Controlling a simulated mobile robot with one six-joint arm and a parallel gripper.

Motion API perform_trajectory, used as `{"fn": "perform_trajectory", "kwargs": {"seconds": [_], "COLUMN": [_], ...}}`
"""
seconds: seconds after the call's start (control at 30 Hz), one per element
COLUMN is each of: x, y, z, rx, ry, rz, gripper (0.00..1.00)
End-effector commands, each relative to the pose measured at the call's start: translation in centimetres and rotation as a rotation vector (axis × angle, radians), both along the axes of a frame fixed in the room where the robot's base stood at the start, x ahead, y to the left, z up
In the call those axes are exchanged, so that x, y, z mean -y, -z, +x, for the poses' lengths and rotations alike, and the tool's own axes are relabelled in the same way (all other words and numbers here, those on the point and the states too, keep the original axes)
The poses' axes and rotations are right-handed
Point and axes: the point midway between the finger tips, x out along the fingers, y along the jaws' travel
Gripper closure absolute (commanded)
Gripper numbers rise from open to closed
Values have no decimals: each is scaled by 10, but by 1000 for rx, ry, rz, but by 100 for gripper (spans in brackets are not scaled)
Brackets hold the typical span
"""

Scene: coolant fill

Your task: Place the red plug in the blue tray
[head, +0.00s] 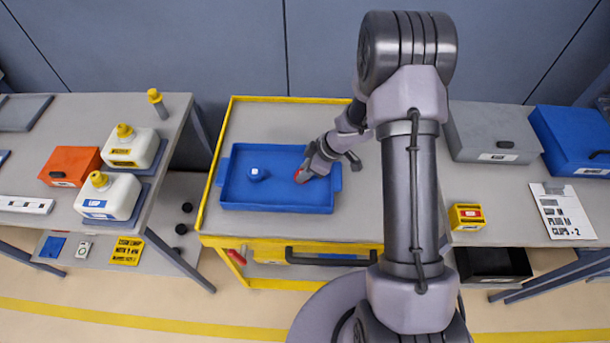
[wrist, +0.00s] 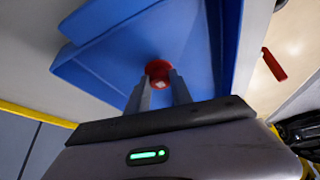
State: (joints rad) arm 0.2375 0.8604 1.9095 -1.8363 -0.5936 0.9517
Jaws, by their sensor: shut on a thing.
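The blue tray (head: 277,208) lies on the top of the yellow-edged cart, with a blue cap-like piece (head: 257,174) in its left part. My gripper (head: 305,171) is over the right part of the tray. It is shut on the red plug (head: 301,177). In the wrist view the red plug (wrist: 159,70) sits between the fingertips of my gripper (wrist: 159,84), with the blue tray (wrist: 200,45) behind it. I cannot tell whether the plug touches the tray floor.
The cart (head: 262,113) has free room behind the tray. A left bench (head: 60,115) holds white jugs (head: 131,150) and an orange box (head: 69,166). A right bench (head: 500,205) holds a grey case (head: 492,130), a blue case (head: 572,140) and a small yellow box (head: 466,217).

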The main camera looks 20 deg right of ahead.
Motion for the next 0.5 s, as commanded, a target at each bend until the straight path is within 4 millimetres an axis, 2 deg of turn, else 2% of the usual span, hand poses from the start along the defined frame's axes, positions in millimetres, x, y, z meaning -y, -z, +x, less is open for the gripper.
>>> {"fn": "perform_trajectory", "kwargs": {"seconds": [0.03,0.33,0.37,0.43,0.47,0.5], "x": [0,1,1,1,1,1], "y": [9,7,7,7,7,7], "z": [0,0,0,0,0,0], "rx": [1,2,2,2,2,2], "ry": [0,-1,-1,-1,-1,-1], "rz": [0,-1,-1,-1,-1,-1], "gripper": [100,100,69,56,51,51]}}
